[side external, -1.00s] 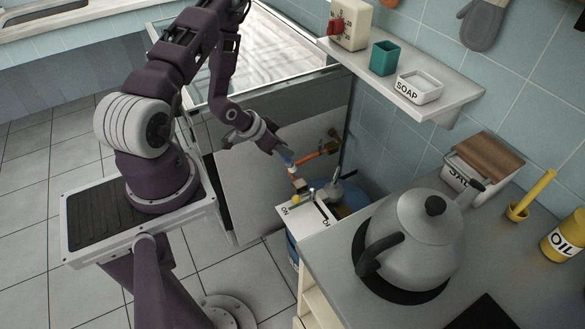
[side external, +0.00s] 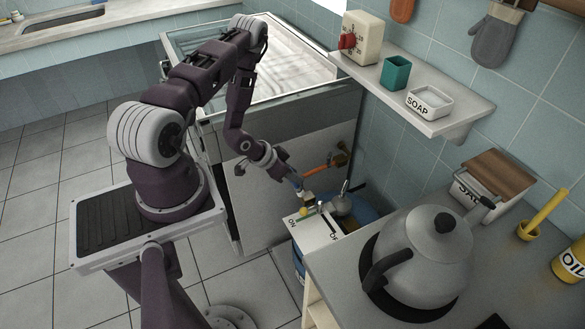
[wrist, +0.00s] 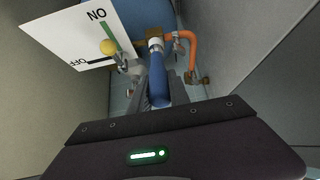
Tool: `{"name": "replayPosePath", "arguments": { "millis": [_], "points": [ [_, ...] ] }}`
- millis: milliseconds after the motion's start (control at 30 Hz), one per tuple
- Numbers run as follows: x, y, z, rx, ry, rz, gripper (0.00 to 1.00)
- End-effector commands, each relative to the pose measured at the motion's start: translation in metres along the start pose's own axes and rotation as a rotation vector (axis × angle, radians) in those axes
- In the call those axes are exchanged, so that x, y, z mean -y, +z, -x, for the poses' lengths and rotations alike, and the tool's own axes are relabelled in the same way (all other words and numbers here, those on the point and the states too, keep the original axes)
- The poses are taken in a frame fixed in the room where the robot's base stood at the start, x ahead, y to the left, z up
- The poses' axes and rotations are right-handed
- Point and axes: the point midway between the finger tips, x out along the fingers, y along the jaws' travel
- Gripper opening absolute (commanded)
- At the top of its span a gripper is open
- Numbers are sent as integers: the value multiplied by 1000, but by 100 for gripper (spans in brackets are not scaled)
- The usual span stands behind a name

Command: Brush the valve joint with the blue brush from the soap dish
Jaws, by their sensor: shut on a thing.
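In the side view the brush (side external: 299,186) slants down toward the valve fittings on top of the blue cylinder (side external: 299,262). The soap dish (side external: 430,103), a white tray marked SOAP, stands on the wall shelf, far from my gripper.
A white ON/OFF plate (wrist: 72,32) with a yellow-knobbed lever (wrist: 108,46) sits left of the brush. An orange hose (wrist: 192,50) curves on the right. Grey walls flank this narrow space. The counter with the kettle (side external: 425,255) stands close at the right.

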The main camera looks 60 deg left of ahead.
Motion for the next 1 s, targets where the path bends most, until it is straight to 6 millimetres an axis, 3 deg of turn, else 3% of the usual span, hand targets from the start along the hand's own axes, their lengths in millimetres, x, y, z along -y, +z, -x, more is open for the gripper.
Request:
{"name": "replayPosePath", "arguments": {
  "millis": [167,800,1000],
  "points": [
    [-1,13,-17,0,2,0,0],
    [-2,-36,-52,-2,0,-1,0],
    [-1,-23,-40,1,0,2,0]
  ]
}}
